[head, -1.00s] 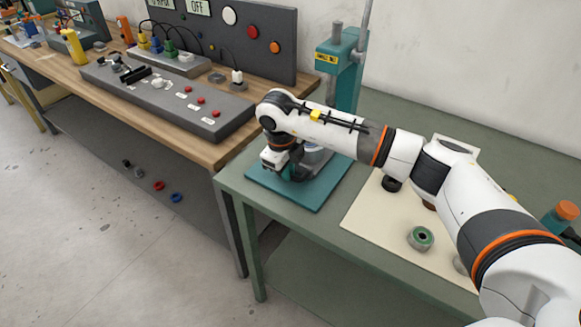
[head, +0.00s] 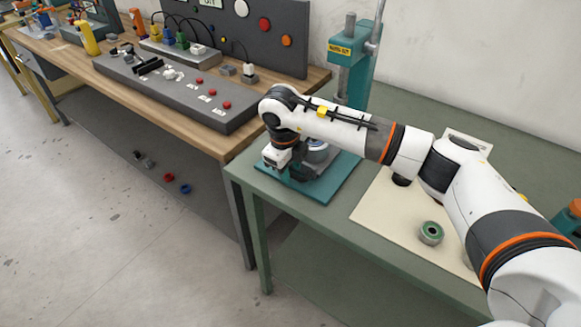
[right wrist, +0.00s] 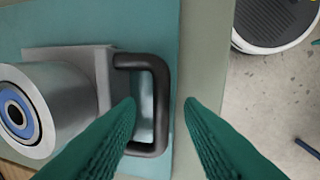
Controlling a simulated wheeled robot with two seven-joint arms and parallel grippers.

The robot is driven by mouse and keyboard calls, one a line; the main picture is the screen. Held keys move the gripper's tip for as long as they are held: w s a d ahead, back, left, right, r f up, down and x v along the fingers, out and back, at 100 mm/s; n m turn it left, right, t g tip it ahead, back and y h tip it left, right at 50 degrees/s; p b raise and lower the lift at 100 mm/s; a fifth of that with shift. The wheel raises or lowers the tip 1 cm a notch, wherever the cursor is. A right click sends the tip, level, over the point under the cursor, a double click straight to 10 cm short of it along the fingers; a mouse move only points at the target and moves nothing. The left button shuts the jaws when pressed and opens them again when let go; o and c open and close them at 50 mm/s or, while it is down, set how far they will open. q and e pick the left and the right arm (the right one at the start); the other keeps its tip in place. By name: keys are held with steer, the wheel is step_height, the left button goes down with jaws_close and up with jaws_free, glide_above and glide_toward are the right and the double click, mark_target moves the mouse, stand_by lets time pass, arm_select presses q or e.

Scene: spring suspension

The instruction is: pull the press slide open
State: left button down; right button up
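The teal press (head: 352,72) stands on the green table, with its flat teal base plate (head: 328,188) in front. In the right wrist view, the slide is a grey block (right wrist: 103,62) with a black D-shaped handle (right wrist: 162,85). A metal cylinder (right wrist: 62,92) with a blue ring at its end sits on the block. My right gripper (right wrist: 160,104) is open. Its green fingers show on either side of the handle's outer bar; I cannot tell whether they touch it. In the head view my right gripper (head: 285,168) is over the plate's left part. My left gripper is out of view.
A cream mat (head: 385,215) on the green table (head: 300,222) carries a green-ringed part (head: 431,233). A wooden bench (head: 205,135) with a grey control panel (head: 190,92) stands to the left.

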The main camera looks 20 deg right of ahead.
step_height(320, 180, up, 12)
steer(key=s+a+b, duration=0.1)
steer(key=b, duration=0.1)
steer(key=shift+s+a+f, duration=0.2)
steer(key=shift+a, duration=0.1)
steer(key=shift+f, duration=0.1)
